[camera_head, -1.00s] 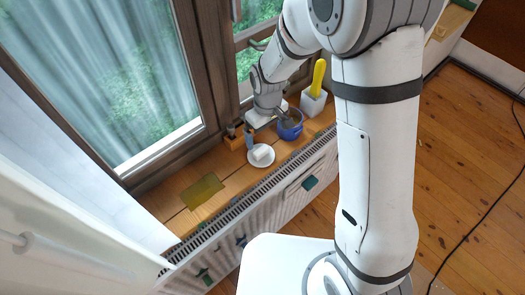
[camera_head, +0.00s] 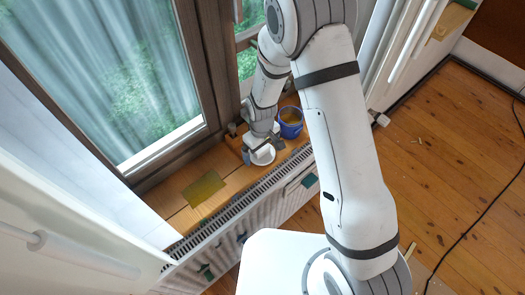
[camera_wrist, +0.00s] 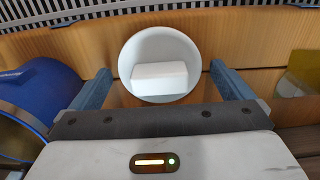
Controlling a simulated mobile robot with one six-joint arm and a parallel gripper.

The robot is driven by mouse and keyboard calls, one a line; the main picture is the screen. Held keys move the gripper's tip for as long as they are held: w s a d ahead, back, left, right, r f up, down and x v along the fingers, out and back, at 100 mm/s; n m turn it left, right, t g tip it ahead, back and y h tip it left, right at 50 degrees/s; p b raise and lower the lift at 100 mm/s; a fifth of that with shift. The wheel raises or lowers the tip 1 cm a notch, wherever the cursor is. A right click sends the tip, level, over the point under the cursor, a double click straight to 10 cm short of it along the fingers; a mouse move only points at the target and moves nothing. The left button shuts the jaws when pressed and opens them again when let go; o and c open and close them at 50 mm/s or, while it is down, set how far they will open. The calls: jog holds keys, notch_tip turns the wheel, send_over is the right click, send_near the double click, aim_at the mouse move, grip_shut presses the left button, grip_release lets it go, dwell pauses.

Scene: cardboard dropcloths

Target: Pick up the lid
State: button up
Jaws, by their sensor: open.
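The lid (camera_head: 263,156) is a white round disc with a raised block-shaped handle. It lies on the wooden window sill, and it also shows in the wrist view (camera_wrist: 160,51). My gripper (camera_head: 258,146) is over the lid at its back side, partly covering it in the head view. In the wrist view my gripper (camera_wrist: 163,88) is open, with one blue-grey finger to the left of the lid and one to the right. The handle (camera_wrist: 160,78) sits between them, and nothing is held.
A blue pot (camera_head: 291,123) stands on the sill just right of my gripper, and fills the left of the wrist view (camera_wrist: 42,92). A yellow-green sheet (camera_head: 204,188) lies flat to the left. The radiator (camera_head: 250,205) runs below the sill's front edge.

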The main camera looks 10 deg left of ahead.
jog(key=c, duration=0.9)
jog(key=shift+o, duration=0.2)
